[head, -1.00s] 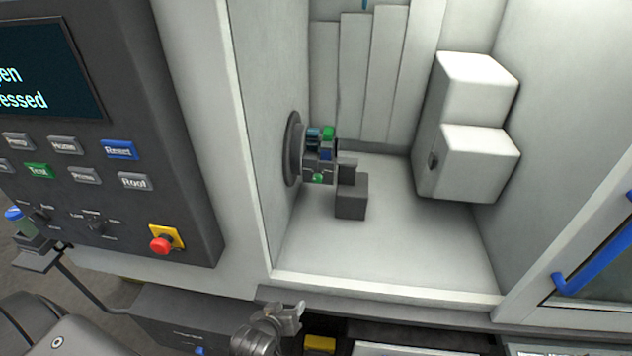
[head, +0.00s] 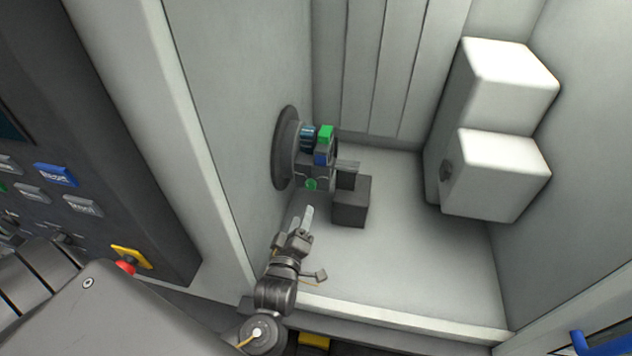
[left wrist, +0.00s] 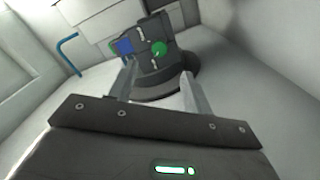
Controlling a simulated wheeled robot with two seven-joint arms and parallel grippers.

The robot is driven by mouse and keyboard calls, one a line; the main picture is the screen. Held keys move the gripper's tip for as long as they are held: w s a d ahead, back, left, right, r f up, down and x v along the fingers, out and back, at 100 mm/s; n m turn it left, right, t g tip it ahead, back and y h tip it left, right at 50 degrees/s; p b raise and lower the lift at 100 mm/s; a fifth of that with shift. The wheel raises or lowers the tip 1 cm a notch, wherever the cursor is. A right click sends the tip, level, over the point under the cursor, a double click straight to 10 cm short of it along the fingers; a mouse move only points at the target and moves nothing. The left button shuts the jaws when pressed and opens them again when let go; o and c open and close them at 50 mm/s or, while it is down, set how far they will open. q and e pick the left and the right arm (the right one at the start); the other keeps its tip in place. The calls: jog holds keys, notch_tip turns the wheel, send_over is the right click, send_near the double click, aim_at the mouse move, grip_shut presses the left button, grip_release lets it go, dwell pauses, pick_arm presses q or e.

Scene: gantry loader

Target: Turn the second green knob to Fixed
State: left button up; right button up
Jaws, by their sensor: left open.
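A round green knob (head: 311,184) sits low on the grey fixture (head: 324,166), which is mounted on the dark round plate (head: 284,150) on the chamber's left wall. The knob also shows in the left wrist view (left wrist: 159,48), beyond and between my fingers. Any label by the knob is too small to read. My left gripper (head: 306,218) is inside the chamber, just below the knob. It is open and empty, apart from the knob. My right gripper is not in view.
A dark grey block (head: 351,202) stands right beside the fixture. White stacked boxes (head: 495,175) are mounted at the chamber's right. The chamber floor (head: 400,260) between is clear. A control panel (head: 95,150) with buttons and a red emergency stop (head: 125,267) is at the left.

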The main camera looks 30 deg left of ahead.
aim_at(310, 187)
pick_arm(q)
jog(key=p+x, duration=0.2)
jog(key=x, duration=0.2)
jog(key=p+x, duration=0.1)
jog(key=x, duration=0.3)
jog(key=shift+w+a+r+p, duration=0.2)
jog(key=shift+w+a+p, duration=0.05)
jog(key=shift+p, duration=0.1)
jog(key=shift+w+a, duration=0.1)
jog(key=shift+w, duration=0.45)
jog(key=shift+w+f, duration=0.15)
jog(key=shift+w, duration=0.05)
jog(key=c, duration=1)
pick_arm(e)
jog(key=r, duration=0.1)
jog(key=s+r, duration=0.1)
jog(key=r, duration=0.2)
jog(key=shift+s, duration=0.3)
